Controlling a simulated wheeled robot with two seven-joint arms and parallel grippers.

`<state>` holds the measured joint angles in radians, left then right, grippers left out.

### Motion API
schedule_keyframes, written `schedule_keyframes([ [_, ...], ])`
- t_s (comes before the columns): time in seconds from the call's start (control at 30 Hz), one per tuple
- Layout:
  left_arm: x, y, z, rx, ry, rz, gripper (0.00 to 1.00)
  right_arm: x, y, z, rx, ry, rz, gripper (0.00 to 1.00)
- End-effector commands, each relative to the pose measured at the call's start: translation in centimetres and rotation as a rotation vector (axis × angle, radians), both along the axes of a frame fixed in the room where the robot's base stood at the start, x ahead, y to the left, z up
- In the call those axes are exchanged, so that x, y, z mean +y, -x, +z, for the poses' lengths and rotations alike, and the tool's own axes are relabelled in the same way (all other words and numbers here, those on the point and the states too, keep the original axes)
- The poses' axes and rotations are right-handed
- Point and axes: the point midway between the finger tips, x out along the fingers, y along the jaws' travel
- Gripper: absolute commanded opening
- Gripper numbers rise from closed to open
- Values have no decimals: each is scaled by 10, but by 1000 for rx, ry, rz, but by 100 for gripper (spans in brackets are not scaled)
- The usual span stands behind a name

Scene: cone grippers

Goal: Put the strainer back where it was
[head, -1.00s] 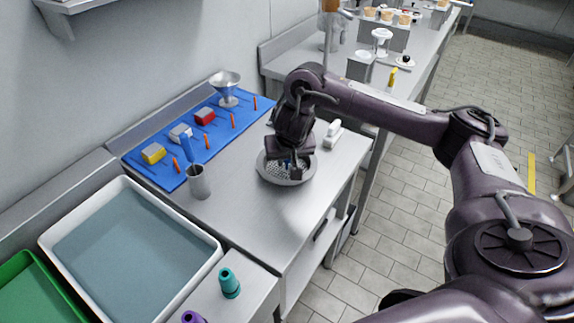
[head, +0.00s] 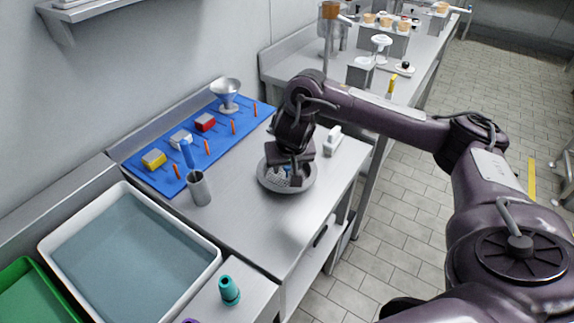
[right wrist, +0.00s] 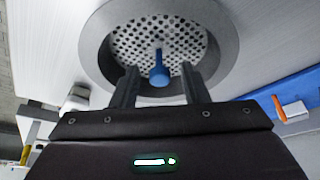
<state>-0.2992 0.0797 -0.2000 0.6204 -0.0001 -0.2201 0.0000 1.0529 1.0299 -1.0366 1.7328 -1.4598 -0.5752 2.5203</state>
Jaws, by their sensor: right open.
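The strainer (right wrist: 135,42) is a perforated metal piece with an upright blue knob (right wrist: 159,70). It lies inside a round grey bowl-like rim (right wrist: 226,45) on the steel counter. In the head view the grey rim (head: 267,184) shows below my right gripper (head: 291,176), which covers much of the strainer. In the right wrist view my right gripper (right wrist: 158,76) is open, its two fingers apart on either side of the blue knob, with gaps showing. I cannot tell how far the fingertips are above the perforated surface. My left gripper is not in view.
A blue mat (head: 222,140) holds coloured blocks, orange pegs and a metal funnel (head: 226,92). A metal cup (head: 200,190) with a blue-handled tool stands left of the bowl. A white object (head: 332,140) stands behind it. A white tub (head: 130,195) sits front left.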

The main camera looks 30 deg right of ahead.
Motion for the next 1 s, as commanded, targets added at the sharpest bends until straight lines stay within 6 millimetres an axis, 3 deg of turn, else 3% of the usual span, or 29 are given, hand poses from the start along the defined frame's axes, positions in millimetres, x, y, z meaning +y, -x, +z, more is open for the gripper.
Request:
schedule_keyframes([
  [0.03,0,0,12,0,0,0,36,0,2,15,-3,2,2,41],
  [0.2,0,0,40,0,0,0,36,5,14,50,-4,3,2,41],
  [0.5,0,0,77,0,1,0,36,14,34,97,-3,1,3,41],
  [0.7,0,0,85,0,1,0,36,17,40,107,0,0,1,41],
  [1.0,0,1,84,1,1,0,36,17,41,106,0,0,1,41],
])
